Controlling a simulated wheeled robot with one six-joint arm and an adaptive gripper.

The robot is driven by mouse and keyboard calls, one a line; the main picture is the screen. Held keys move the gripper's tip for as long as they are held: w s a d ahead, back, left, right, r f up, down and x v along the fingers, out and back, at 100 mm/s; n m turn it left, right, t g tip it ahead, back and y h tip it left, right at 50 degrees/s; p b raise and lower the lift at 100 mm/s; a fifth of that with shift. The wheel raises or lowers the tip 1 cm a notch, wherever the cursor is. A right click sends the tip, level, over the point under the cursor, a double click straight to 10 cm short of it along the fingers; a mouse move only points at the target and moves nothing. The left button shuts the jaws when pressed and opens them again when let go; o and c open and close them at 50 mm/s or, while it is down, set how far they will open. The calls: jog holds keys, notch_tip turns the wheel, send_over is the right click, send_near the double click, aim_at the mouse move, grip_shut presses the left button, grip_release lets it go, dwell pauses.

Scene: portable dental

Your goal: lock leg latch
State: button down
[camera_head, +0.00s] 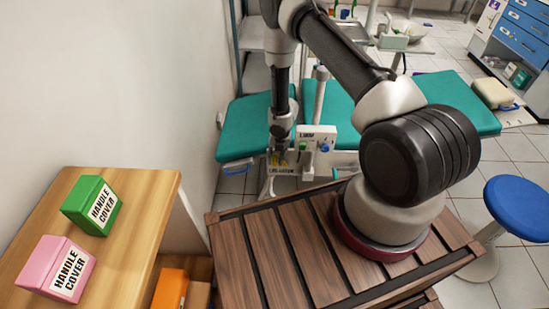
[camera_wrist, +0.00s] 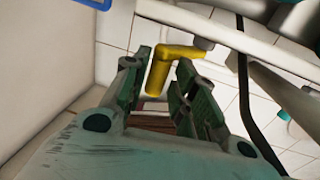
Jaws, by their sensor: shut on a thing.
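A yellow L-shaped latch lever (camera_wrist: 175,53) shows in the wrist view. It juts from a pale bar at the top, and its bent end points down between my fingers. My gripper (camera_wrist: 161,68) is shut on this lever, one green finger on each side. In the head view my gripper (camera_head: 280,157) reaches down to a white labelled panel (camera_head: 285,170) beside the teal dental chair (camera_head: 342,112). The lever is too small and covered there to make out clearly. The lower panel's label is blurred.
A white box marked LAMP (camera_head: 318,137) stands close right of my gripper. A wooden table (camera_head: 150,190) holds green (camera_head: 84,207) and pink (camera_head: 45,262) HANDLE COVER boxes at left. A blue stool (camera_head: 520,205) stands at right. The wall is close on the left.

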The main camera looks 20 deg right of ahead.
jog(key=c, duration=1.3)
grip_release()
jog(key=r, duration=0.4)
jog(key=d+r, duration=0.1)
jog(key=r, duration=0.7)
jog(key=shift+s+d, duration=0.25)
jog(key=shift+s, duration=0.05)
